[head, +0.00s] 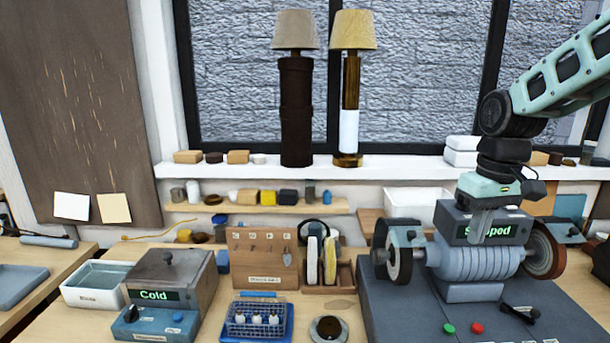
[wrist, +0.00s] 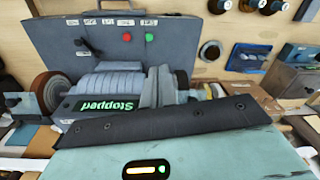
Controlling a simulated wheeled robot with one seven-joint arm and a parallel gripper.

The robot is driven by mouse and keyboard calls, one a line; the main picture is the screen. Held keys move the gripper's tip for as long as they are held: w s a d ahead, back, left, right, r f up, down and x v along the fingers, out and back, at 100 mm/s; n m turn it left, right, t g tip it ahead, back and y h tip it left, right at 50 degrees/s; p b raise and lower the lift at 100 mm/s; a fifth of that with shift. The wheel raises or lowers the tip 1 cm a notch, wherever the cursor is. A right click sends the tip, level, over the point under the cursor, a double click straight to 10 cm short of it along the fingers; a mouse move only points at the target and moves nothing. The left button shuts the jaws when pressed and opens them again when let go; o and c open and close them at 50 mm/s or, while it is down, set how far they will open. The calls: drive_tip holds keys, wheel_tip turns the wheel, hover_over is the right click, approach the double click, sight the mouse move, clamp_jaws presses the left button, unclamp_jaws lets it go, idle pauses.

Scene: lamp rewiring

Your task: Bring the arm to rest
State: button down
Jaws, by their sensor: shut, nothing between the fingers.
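My arm comes in from the upper right of the head view, and my gripper (head: 478,238) points down in front of the grinder's display. The fingers are shut and empty. They overlap the "Stopped" display (head: 505,230) in the picture; I cannot tell whether they touch the machine. In the wrist view the grey gripper fingers (wrist: 157,86) stand before the machine, beside the same display (wrist: 108,106). The bench grinder (head: 475,262) has a grey ribbed body with a wheel at each end.
Green (head: 448,329) and red (head: 477,328) buttons sit on the grinder's base. A heater box reading "Cold" (head: 153,295), a blue rack of bulbs (head: 257,322) and a tool board (head: 262,258) stand to the left. Two lamps (head: 296,100) (head: 350,90) stand on the sill behind.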

drive_tip(key=s+a+f+n+b, duration=0.25)
drive_tip(key=s+a+f, duration=0.35)
drive_tip(key=a, duration=0.5)
drive_tip(key=s+a+f+n+b, duration=0.1)
drive_tip(key=s+a+f, duration=0.3)
drive_tip(key=s, duration=0.5)
drive_tip(key=s+a+f+n+b, duration=0.2)
drive_tip(key=s+a+f+b, duration=0.2)
drive_tip(key=s, duration=0.6)
drive_tip(key=shift+f, duration=0.45)
